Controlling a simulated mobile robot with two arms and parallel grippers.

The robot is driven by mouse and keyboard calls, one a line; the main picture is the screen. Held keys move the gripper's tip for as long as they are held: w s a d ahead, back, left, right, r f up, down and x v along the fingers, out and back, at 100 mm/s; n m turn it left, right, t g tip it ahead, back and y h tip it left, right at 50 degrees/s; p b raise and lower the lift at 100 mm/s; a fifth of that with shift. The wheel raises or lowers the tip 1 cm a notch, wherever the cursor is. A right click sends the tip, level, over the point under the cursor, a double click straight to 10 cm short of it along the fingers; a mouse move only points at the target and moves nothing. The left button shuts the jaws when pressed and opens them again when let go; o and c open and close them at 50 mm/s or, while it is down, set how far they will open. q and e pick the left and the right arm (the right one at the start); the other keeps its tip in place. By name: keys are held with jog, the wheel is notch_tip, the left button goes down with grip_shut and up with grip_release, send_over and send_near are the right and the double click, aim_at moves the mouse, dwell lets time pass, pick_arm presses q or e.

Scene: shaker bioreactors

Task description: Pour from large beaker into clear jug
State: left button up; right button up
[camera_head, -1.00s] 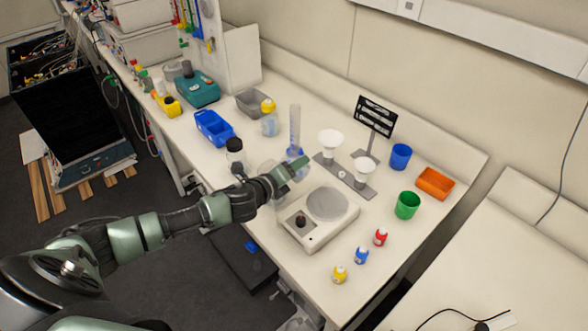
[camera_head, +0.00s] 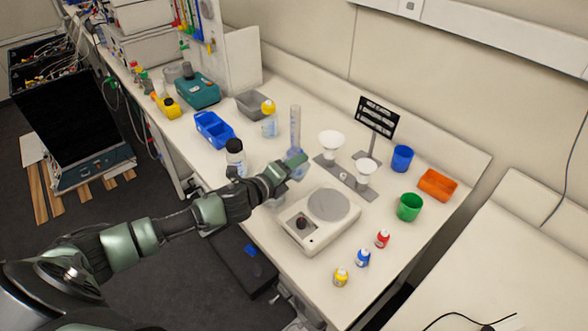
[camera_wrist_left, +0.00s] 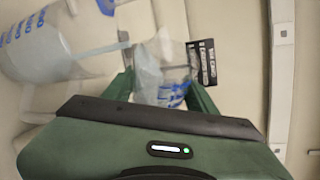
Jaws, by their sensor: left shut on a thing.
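My left gripper (camera_head: 298,166) is over the bench, left of the white balance. In the left wrist view its fingers (camera_wrist_left: 162,88) are shut on a clear vessel (camera_wrist_left: 150,68) with blue markings, likely the large beaker. In that view a big clear vessel (camera_wrist_left: 38,48) with blue markings fills the left side, likely the clear jug. In the head view a faint clear vessel (camera_head: 276,201) shows just below the gripper; the hand hides part of it. I cannot tell whether liquid is flowing. My right gripper is not in view.
The balance (camera_head: 318,222) stands close right of the gripper. A tall cylinder (camera_head: 295,125) and a funnel stand (camera_head: 352,181) are behind it. A black-capped bottle (camera_head: 235,155) stands to its left. Small bottles (camera_head: 363,257) line the front right.

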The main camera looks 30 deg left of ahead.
pick_arm(q)
jog(key=shift+a+r+n+h+b, duration=0.1)
jog(key=shift+n+h+b, duration=0.2)
jog(key=shift+n+b, duration=0.15)
jog(key=shift+n+b, duration=0.25)
jog(key=shift+b, duration=0.1)
jog(key=shift+a, duration=0.1)
jog(key=shift+r+n+t+b, duration=0.1)
jog(key=shift+n+t+b, duration=0.2)
jog(key=shift+b, duration=0.1)
jog(key=shift+a+h, duration=0.1)
jog(key=shift+h, duration=0.2)
dwell(0.7)
jog(key=shift+a+n+b, duration=0.1)
jog(key=shift+n+b, duration=0.4)
jog(key=shift+b, duration=0.05)
jog(key=shift+a+r+n+t+b, duration=0.25)
jog(key=shift+n+t+b, duration=0.15)
jog(key=shift+n+b, duration=0.25)
jog(key=shift+s+a+r+n+t+h+b, duration=0.1)
jog(key=shift+a+n+t+h+b, duration=0.15)
jog(key=shift+n+h+b, duration=0.2)
